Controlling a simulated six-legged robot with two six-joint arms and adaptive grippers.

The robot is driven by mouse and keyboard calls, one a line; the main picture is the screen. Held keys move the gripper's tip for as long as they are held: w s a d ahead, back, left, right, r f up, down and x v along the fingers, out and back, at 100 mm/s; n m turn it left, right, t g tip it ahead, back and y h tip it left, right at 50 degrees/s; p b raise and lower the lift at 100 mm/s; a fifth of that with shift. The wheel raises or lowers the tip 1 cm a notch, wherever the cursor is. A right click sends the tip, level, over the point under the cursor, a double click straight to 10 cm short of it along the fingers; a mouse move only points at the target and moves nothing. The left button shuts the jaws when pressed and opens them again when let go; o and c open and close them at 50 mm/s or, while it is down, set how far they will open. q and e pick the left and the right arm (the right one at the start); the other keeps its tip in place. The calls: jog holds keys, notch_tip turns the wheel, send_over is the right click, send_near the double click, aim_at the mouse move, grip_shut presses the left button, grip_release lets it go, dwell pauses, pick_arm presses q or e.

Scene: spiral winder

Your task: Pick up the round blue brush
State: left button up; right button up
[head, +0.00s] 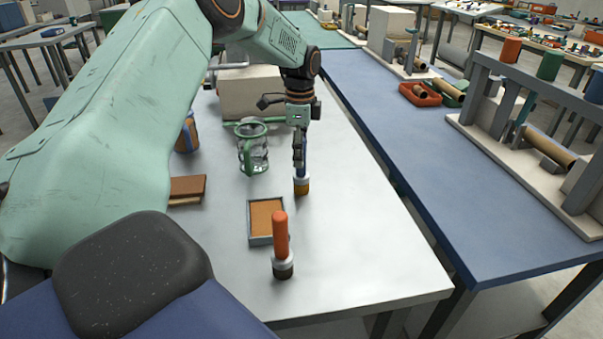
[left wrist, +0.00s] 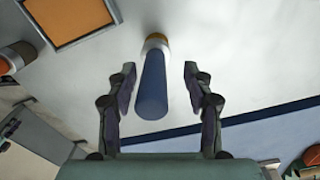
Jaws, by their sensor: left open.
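The round blue brush (head: 302,182) stands upright on the white table, with a blue handle, a pale collar and a yellow-brown base. In the left wrist view its blue handle (left wrist: 152,88) points toward the camera, between the two fingers. My left gripper (head: 299,160) is open and comes down from above around the handle. In the left wrist view there is a gap between the handle and each finger of my left gripper (left wrist: 158,85). In the head view the fingers partly hide the handle. My right gripper is not in view.
An orange-handled brush (head: 281,240) stands nearer the front, beside a shallow tray (head: 251,234) with an orange-brown surface. A green-handled glass jug (head: 253,150) stands just left of my gripper. Brown blocks (head: 187,189) lie further left. The table is clear to the right.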

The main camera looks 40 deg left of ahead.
aim_at(301, 175)
pick_arm(q)
jog(key=f, duration=0.2)
jog(key=d+f, duration=0.1)
jog(key=shift+s+f+b, duration=0.15)
jog(key=shift+s+b, duration=0.2)
jog(key=shift+s, duration=0.05)
jog(key=shift+a+f, duration=0.1)
jog(key=shift+f, duration=0.15)
jog(key=shift+w+a+f, duration=0.15)
jog(key=shift+a+f, duration=0.15)
jog(key=shift+d+r, duration=0.25)
jog(key=shift+d, duration=0.05)
jog(key=c, duration=0.5)
jog(key=shift+a+f, duration=0.1)
jog(key=shift+a, duration=0.05)
jog(key=c, duration=0.3)
grip_shut()
